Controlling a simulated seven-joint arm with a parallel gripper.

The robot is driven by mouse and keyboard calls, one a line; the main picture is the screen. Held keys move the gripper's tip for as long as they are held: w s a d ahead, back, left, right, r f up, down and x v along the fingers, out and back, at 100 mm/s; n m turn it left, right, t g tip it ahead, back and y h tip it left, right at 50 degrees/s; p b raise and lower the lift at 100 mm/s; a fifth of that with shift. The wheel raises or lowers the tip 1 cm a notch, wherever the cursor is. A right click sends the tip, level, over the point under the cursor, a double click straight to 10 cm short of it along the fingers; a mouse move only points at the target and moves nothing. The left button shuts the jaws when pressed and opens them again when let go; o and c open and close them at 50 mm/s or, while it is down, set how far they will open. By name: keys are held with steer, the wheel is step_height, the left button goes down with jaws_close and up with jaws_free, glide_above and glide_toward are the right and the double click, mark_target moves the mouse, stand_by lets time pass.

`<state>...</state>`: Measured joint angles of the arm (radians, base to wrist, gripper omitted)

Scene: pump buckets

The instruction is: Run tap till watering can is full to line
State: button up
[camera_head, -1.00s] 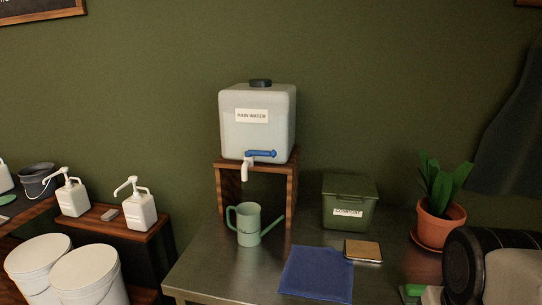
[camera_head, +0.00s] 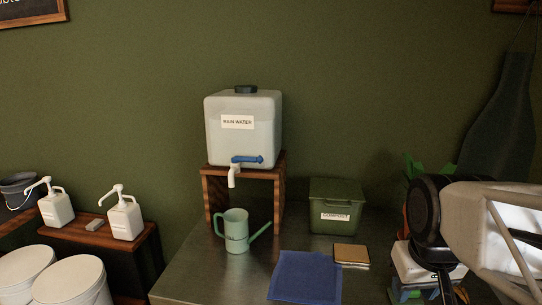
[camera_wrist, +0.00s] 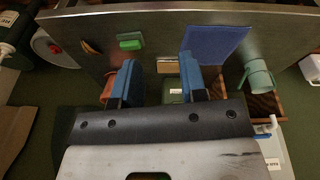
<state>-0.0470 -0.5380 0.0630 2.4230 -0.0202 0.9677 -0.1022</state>
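A translucent rain water tank (camera_head: 242,145) stands on a wooden stand (camera_head: 278,190). Its tap has a blue lever (camera_head: 248,159), lying crosswise, and a white spout (camera_head: 233,178). No water stream is visible. The pale green watering can (camera_head: 236,232) stands upright on the metal table below the spout, its own spout pointing right; its water level cannot be seen. The can also shows in the wrist view (camera_wrist: 258,76). My gripper (camera_wrist: 157,62) has its two blue fingers spread, with nothing held between them. It is at the right, well away from the tap and can.
On the table (camera_head: 205,262) lie a blue cloth (camera_head: 305,278) and a tan sponge-like block (camera_head: 351,255). A green compost box (camera_head: 334,208) stands behind them. White pump bottles (camera_head: 124,219) and white buckets (camera_head: 72,283) are at the left. My arm mostly hides a potted plant.

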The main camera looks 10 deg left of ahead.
steer(key=w+a+r+n, duration=0.2)
steer(key=w+a+r, duration=0.1)
steer(key=w, duration=0.3)
steer(key=w+a+r+n, duration=0.2)
steer(key=w+a+r, duration=0.15)
steer(key=w, duration=0.35)
steer(key=n, duration=1.2)
glide_toward(251, 159)
steer(key=shift+w+f, duration=0.25)
steer(key=shift+w, duration=0.15)
steer(key=shift+f, duration=0.15)
steer(key=shift+x, duration=3.8)
steer(key=shift+s, duration=0.1)
jaws_close()
